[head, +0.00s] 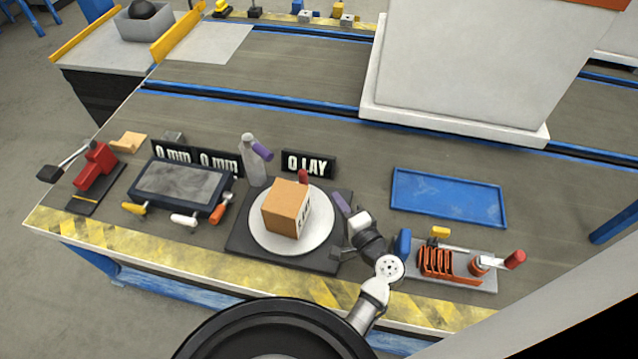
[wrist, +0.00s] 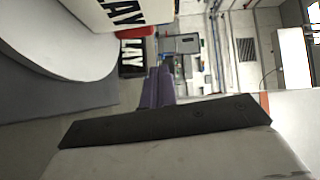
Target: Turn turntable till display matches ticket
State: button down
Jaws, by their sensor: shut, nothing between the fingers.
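A brown box (head: 285,210) stands on the round white turntable (head: 262,236), which sits on a dark square base (head: 240,240). The box's right side carries a dark-lettered label, partly seen; in the wrist view the label (wrist: 130,12) ends in "LAY". A black display (head: 308,163) behind the turntable seems to read "0 LAY"; it also shows in the wrist view (wrist: 132,50). I cannot make out a separate ticket. My gripper (head: 341,205) has purple fingers and is shut and empty at the turntable's right side; its fingers also show in the wrist view (wrist: 157,88).
A grey bottle with a purple nozzle (head: 253,160) stands behind the turntable. A blue tray (head: 449,196) and a tool rack with orange parts (head: 450,265) are right. A large white block (head: 465,75) stands behind.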

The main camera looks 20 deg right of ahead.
jog(key=s+d+f+m, duration=0.1)
jog(key=s+f, duration=0.1)
jog(key=s, duration=0.1)
jog(key=p, duration=0.2)
send_near(304, 177)
jog(key=shift+m+t+h, duration=0.3)
jog(key=w+d, duration=0.4)
jog(key=shift+w+r, duration=0.1)
jog(key=shift+w, duration=0.1)
jog(key=shift+w+a+p, duration=0.7)
jog(key=shift+w+a, duration=0.55)
jog(key=shift+a, duration=0.25)
jog(key=shift+w+a+f+n+y+b, duration=0.15)
jog(key=shift+w+n+y+b, duration=0.15)
jog(key=shift+y+b, duration=0.2)
jog(key=shift+w+a+f+n+y+b, duration=0.1)
jog(key=shift+w+n+y+b, duration=0.1)
jog(key=shift+n+y+b, duration=0.3)
jog(key=y+b, duration=0.1)
jog(key=w+n+g+y+b, duration=0.1)
jog(key=shift+a+f+y, duration=0.1)
jog(key=shift+a+y, duration=0.2)
jog(key=shift+a, duration=0.05)
jog(key=shift+w+a+n+g+y+b, duration=0.35)
jog(key=shift+w+n+g+y+b, duration=0.15)
jog(key=shift+n+y+b, duration=0.4)
jog(key=shift+w+a+n+g+y+b, duration=0.45)
jog(key=shift+n+y+b, duration=0.25)
jog(key=shift+y, duration=0.3)
